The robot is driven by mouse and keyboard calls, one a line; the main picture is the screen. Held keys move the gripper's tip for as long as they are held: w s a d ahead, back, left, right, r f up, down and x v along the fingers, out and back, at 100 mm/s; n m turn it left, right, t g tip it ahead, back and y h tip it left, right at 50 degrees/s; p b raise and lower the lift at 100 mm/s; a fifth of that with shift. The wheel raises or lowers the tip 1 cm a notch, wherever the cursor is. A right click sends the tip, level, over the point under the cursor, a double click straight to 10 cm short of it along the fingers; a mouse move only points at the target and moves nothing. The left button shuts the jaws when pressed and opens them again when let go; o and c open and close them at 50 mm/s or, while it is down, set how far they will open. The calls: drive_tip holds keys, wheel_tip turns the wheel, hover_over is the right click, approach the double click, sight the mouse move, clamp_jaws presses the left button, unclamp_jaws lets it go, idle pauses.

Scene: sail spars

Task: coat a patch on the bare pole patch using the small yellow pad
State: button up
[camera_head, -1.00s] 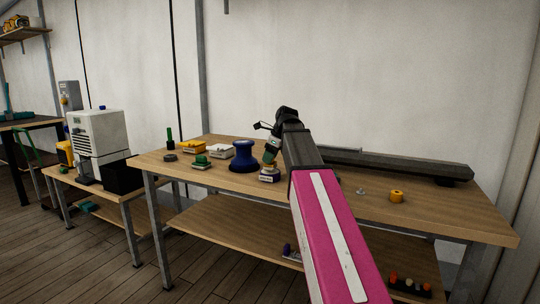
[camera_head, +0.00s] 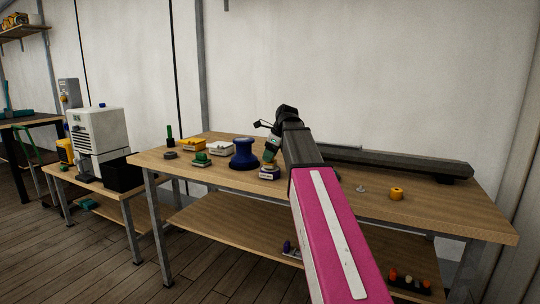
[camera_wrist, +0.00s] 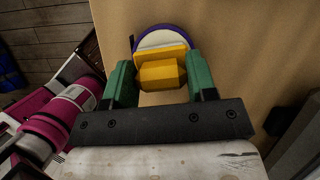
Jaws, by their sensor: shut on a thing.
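The small yellow pad (camera_wrist: 160,74) is between the green fingers of my gripper (camera_wrist: 161,66), which is shut on its blocky grip. Its flat part lies over a round, purple-rimmed dish (camera_wrist: 152,32) with a pale inside; I cannot tell whether they touch. In the head view my gripper (camera_head: 271,154) points down just above that dish (camera_head: 269,174) on the workbench. A long dark pole (camera_head: 405,164) lies along the back right of the bench, partly behind my arm. I cannot make out a bare patch on it.
Left of the dish stand a blue flared stand (camera_head: 243,155), a green-topped block (camera_head: 201,159), a white tray (camera_head: 221,149) and a yellow tray (camera_head: 195,145). Right of my arm are an orange ring (camera_head: 396,193) and a small metal piece (camera_head: 360,188). The bench's front right is clear.

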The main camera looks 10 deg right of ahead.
drive_tip(key=shift+f, duration=0.4)
idle(1.1)
drive_tip(key=shift+r, duration=0.1)
drive_tip(key=shift+r, duration=3.45)
